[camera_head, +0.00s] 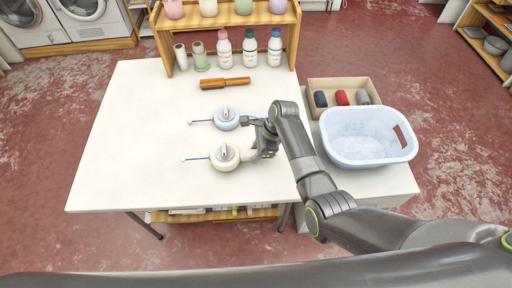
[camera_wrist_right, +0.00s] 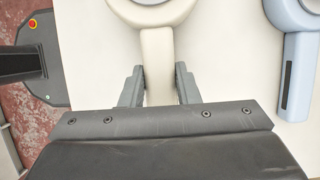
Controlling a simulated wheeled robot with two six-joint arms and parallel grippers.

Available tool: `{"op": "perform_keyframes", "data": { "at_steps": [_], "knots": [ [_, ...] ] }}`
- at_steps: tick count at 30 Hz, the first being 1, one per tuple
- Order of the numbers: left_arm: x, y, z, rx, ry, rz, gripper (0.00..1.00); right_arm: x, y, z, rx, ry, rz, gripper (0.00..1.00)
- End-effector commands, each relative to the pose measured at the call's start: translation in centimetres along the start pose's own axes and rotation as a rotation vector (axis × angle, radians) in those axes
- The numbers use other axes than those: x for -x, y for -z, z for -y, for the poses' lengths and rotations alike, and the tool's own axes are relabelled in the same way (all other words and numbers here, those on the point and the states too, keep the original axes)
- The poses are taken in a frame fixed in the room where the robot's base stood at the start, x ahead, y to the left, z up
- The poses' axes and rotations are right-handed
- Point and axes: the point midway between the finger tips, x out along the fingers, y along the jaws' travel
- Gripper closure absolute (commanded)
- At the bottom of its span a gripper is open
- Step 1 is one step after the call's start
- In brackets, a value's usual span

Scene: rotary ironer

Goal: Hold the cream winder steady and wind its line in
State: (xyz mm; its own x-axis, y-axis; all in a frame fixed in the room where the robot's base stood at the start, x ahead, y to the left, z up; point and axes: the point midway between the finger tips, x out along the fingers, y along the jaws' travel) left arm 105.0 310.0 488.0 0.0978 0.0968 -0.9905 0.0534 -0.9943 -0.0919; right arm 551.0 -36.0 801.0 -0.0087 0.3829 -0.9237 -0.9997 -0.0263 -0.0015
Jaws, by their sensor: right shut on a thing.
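The cream winder (camera_head: 219,163) lies on the white table, its round body to the left and its handle to the right. A short blue line runs out left from it to a small pale end piece (camera_head: 184,160). A grey crank (camera_head: 224,151) sits on top. My right gripper (camera_head: 254,155) is shut on the winder's handle; in the right wrist view (camera_wrist_right: 158,72) its fingers stand on both sides of the handle (camera_wrist_right: 157,50). The finger contact is partly hidden behind the gripper body. My left gripper is not in view.
A similar blue winder (camera_head: 226,118) lies just behind, its handle also near my right arm; it shows in the wrist view (camera_wrist_right: 299,65). A brown wooden tool (camera_head: 225,83) and a bottle shelf (camera_head: 228,22) stand behind. A laundry basket (camera_head: 366,137) is right. The table's left is clear.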

Motion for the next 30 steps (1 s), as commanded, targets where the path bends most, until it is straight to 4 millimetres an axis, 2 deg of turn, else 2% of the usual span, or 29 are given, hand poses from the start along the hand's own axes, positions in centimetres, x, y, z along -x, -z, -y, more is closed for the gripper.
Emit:
{"op": "perform_keyframes", "data": {
  "at_steps": [7,19,30],
  "knots": [
    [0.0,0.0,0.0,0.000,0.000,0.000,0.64,-0.3,0.1,0.0,0.000,-0.001,0.000,0.96],
    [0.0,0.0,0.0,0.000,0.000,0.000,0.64,-2.1,0.8,0.0,0.001,0.000,0.001,0.96],
    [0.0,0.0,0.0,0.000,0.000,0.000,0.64,-2.3,1.0,0.0,0.000,0.001,0.001,0.96]
  ]
}}
